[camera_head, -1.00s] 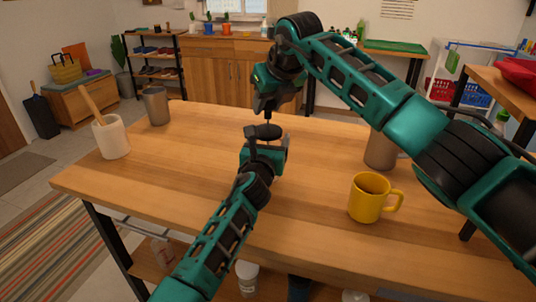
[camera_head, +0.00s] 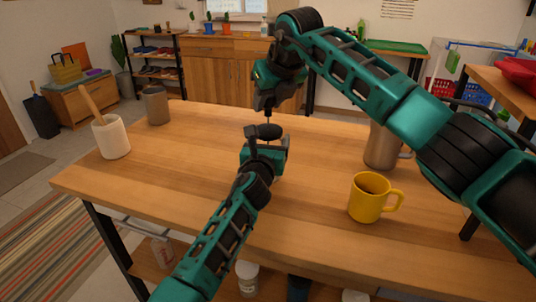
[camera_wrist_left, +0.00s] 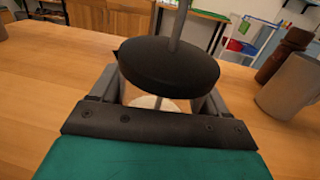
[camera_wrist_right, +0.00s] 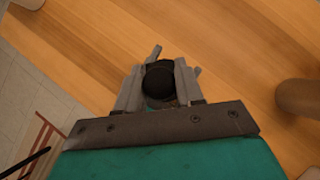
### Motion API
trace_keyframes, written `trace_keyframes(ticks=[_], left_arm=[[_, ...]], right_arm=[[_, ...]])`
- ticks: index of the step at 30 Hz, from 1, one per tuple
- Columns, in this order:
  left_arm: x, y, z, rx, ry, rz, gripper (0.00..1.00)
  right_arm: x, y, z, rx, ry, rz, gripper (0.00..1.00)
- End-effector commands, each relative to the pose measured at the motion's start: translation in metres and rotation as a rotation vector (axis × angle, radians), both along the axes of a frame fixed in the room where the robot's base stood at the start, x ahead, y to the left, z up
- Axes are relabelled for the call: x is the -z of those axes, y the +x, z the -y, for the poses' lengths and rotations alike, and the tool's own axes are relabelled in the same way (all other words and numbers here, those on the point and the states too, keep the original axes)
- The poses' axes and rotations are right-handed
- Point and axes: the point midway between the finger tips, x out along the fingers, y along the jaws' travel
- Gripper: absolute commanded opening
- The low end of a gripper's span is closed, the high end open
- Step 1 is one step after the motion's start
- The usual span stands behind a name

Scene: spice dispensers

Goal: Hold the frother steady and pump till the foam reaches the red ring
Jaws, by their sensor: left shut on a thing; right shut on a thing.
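The frother shows its black round lid (camera_head: 264,132) upright over the wooden table (camera_head: 200,160). My left gripper (camera_head: 263,152) is shut around its body below the lid. In the left wrist view the lid (camera_wrist_left: 168,66) and the thin metal rod (camera_wrist_left: 180,24) above it are close, with a small whitish patch (camera_wrist_left: 152,103) below the lid between the fingers. My right gripper (camera_head: 266,103) is above the lid, shut on the plunger's black knob (camera_wrist_right: 160,82), which the right wrist view shows between its fingers. The red ring and the foam level are hidden.
A yellow mug (camera_head: 367,199) and a metal pitcher (camera_head: 382,148) stand to the right, the pitcher partly near my right arm. A white crock (camera_head: 111,138) with a wooden utensil and a grey cup (camera_head: 155,106) stand at the left. The table's left middle is clear.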

Motion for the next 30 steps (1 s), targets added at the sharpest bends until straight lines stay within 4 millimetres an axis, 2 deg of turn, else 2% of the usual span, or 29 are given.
trace_keyframes(ticks=[9,15,25,30], left_arm=[[0.002,0.0,-0.001,-0.002,0.0,-0.004,0.33],[0.002,0.0,-0.001,-0.002,0.0,-0.004,0.33],[0.002,0.0,-0.001,-0.002,-0.001,-0.004,0.33],[0.002,0.0,-0.001,-0.002,-0.001,-0.004,0.33]], right_arm=[[-0.026,0.001,0.0,-0.001,0.001,0.008,0.1],[-0.035,0.001,0.0,-0.001,0.002,0.008,0.1],[-0.034,0.001,0.0,0.0,0.002,0.007,0.1],[-0.024,0.001,0.001,0.0,0.001,0.004,0.1]])
